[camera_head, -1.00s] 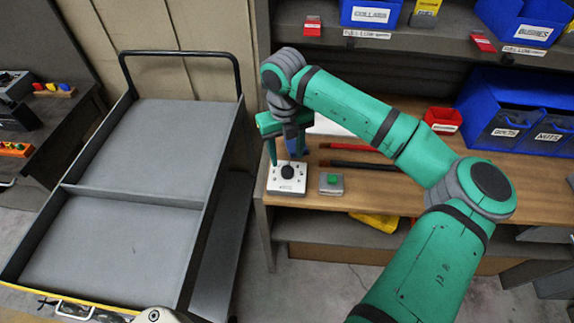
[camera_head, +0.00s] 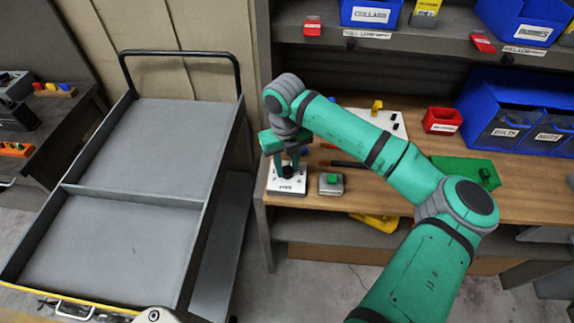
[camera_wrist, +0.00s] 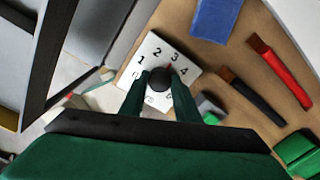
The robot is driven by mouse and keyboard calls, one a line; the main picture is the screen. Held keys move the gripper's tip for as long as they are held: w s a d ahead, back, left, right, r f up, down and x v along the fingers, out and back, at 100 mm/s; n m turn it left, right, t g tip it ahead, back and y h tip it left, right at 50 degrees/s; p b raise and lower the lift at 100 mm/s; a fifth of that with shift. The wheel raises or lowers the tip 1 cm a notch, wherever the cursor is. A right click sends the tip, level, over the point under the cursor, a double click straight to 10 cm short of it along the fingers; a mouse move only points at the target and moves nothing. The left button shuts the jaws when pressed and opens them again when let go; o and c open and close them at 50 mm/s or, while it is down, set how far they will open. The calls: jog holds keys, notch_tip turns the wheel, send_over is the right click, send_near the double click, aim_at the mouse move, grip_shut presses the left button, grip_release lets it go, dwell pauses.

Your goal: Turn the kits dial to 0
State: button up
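The kits dial is a black round knob (camera_wrist: 159,82) on a white plate (camera_wrist: 152,51) with numbers around it. In the wrist view its red pointer mark points up and right, near 3 and 4. The 0 is partly hidden at the left by a finger, and the lower numbers are hard to read. In the head view the plate (camera_head: 286,188) sits at the left front corner of the wooden bench. My gripper (camera_wrist: 160,80) is over the dial, with one finger on each side of the knob, seemingly touching it; it also shows in the head view (camera_head: 288,166).
A grey box with a green button (camera_head: 331,183) stands right of the dial. Behind are red- and black-handled tools (camera_wrist: 280,72) and a blue object (camera_wrist: 216,18). A green object (camera_head: 466,170) and red bin (camera_head: 441,120) lie farther right. A grey cart (camera_head: 130,202) stands left.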

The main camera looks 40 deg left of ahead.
jog(key=shift+n, duration=0.4)
jog(key=n, duration=1.1)
jog(key=shift+n, duration=0.4)
jog(key=n, duration=0.6)
jog(key=shift+r+y, duration=0.1)
jog(key=shift+y, duration=0.2)
jog(key=n, duration=0.5)
jog(key=shift+n, duration=0.3)
jog(key=o, duration=1)
jog(key=shift+o, duration=0.2)
